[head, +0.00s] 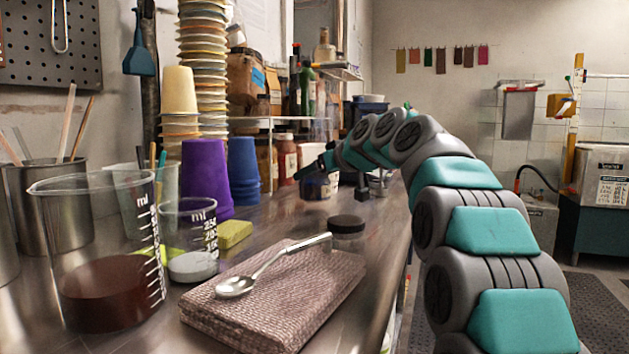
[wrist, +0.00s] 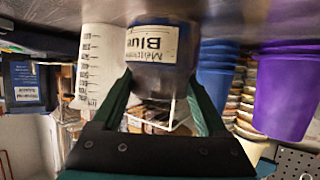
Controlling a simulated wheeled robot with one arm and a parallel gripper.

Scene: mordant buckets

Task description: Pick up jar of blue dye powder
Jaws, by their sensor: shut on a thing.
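The jar of blue dye powder (wrist: 164,75) is dark, with a pale label reading "Blue", and appears upside down in the wrist view. My gripper (wrist: 160,88) is shut on it, one dark green finger on each side. In the head view, the jar (head: 322,186) shows small at the far part of the counter, partly covered by my gripper (head: 316,170). I cannot tell whether its base touches the counter.
Purple cups (head: 206,180) and blue cups (head: 243,165) stand left of the jar. Beakers, including one with brown liquid (head: 105,290), are nearer. A folded cloth (head: 290,295) carries a spoon (head: 238,285). A black-lidded container (head: 346,226) stands behind it.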

